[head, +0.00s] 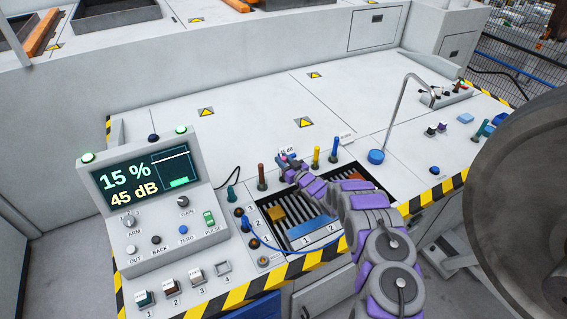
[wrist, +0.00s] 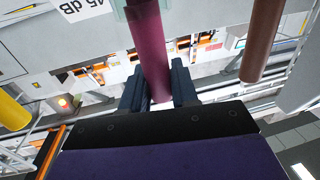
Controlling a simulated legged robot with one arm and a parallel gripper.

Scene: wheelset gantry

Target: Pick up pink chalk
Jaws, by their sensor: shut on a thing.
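The pink chalk (wrist: 149,45) is a dark magenta stick in the wrist view, running from the top edge down between my fingers. My gripper (wrist: 158,88) is shut on it, with one dark finger on each side. In the head view my gripper (head: 284,161) is at the row of coloured sticks behind the slatted tray, between the brown and yellow ones. There the chalk is mostly hidden by my gripper. I cannot tell whether its end is clear of its holder.
A brown stick (head: 261,176) stands left of my gripper; yellow (head: 315,157) and blue (head: 333,150) sticks stand to its right. The slatted tray (head: 290,219) holds an orange block (head: 277,214) and a blue block (head: 312,227). A display console (head: 145,195) stands left. The panel behind is clear.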

